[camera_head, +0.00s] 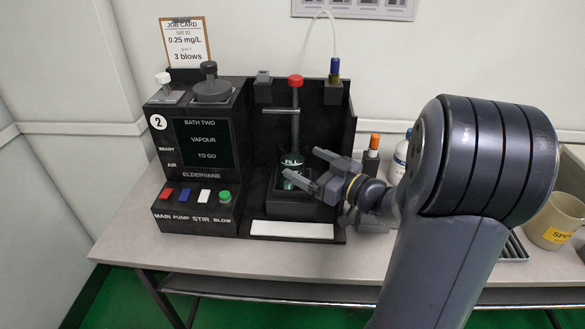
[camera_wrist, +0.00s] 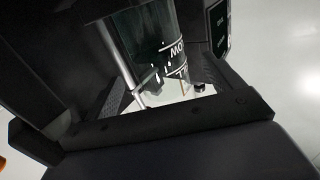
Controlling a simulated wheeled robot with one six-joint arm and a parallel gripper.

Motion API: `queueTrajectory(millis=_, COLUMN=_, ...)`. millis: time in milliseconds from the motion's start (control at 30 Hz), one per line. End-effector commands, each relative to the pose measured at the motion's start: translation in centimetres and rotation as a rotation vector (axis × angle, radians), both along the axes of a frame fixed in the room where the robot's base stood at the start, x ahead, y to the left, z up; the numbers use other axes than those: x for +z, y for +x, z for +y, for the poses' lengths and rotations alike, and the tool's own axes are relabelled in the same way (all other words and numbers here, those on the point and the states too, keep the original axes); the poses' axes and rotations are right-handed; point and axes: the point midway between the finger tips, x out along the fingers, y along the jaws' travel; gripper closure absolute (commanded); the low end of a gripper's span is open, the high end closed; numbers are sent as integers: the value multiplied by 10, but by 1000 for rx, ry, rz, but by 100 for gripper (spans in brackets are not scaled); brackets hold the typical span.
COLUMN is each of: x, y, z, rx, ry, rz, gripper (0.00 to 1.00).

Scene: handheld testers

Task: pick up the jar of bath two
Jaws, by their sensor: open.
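The jar of bath two (camera_head: 291,160) is a clear glass vessel with dark green contents and white marks. It stands in a black holder (camera_head: 291,205) in the bay right of the bath two control panel (camera_head: 203,145). A rod with a red top (camera_head: 295,81) rises above it. My gripper (camera_head: 301,164) is open, coming from the right, with its fingertips at the jar and seemingly one on each side. In the wrist view the jar (camera_wrist: 150,38) fills the upper middle, with white lettering partly cut off. I cannot tell whether the fingers touch the glass.
A job card (camera_head: 186,42) stands behind the panel. A blue-capped electrode (camera_head: 335,69) hangs right of the rod. An orange-capped bottle (camera_head: 372,158), a white bottle (camera_head: 400,158) and a beige mug (camera_head: 556,220) stand to the right. Black walls enclose the bay's back and right.

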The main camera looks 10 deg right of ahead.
Motion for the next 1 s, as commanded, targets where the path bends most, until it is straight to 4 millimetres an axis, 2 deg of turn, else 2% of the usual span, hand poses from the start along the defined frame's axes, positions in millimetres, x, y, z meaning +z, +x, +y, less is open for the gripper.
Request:
queueTrajectory(millis=267, x=0, y=18, z=14, rx=2, ry=1, rz=2, gripper=12)
queueTrajectory(millis=600, x=-3, y=55, z=38, rx=3, ry=2, rz=3, gripper=12)
queueTrajectory(millis=867, x=-4, y=57, z=39, rx=1, ry=0, rz=1, gripper=12)
queueTrajectory(millis=1000, x=-4, y=57, z=39, rx=1, ry=1, rz=2, gripper=23)
